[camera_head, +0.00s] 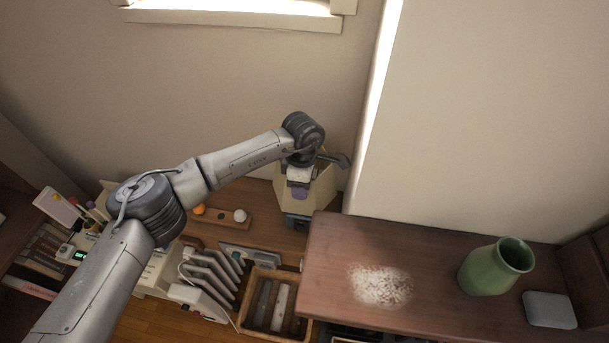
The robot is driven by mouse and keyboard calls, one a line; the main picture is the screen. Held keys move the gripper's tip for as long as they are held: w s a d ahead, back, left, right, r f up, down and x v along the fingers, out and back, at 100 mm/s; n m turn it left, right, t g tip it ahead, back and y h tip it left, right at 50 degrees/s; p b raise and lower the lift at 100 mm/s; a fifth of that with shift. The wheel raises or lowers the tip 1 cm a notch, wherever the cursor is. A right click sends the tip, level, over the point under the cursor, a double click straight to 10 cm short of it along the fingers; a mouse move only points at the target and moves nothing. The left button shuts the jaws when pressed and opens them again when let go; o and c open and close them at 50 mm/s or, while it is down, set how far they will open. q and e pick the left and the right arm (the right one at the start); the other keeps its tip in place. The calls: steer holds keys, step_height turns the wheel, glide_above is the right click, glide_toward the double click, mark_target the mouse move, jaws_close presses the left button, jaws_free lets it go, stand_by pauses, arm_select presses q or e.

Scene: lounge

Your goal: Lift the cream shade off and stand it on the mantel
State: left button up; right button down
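The cream shade (322,190) stands at the back by the wall corner, just left of the mantel, above a grey-blue lower part (297,219). My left arm reaches across from the left, and its wrist hides much of the shade's top. My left gripper (298,194) points down at the shade's near side. Its fingertips are too small and covered to show whether they grip the shade. The mantel (430,255) is a brown wooden shelf at the right. My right gripper is out of view.
A green vase (495,267) and a grey box (549,310) stand on the mantel's right part. A pale speckled patch (379,285) marks its middle. A grey rack (213,274) and a wooden crate (247,319) lie below, left of the mantel.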

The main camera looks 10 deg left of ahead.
arm_select(q)
steer(key=shift+f, duration=0.1)
steer(key=shift+c, duration=0.3)
jaws_close()
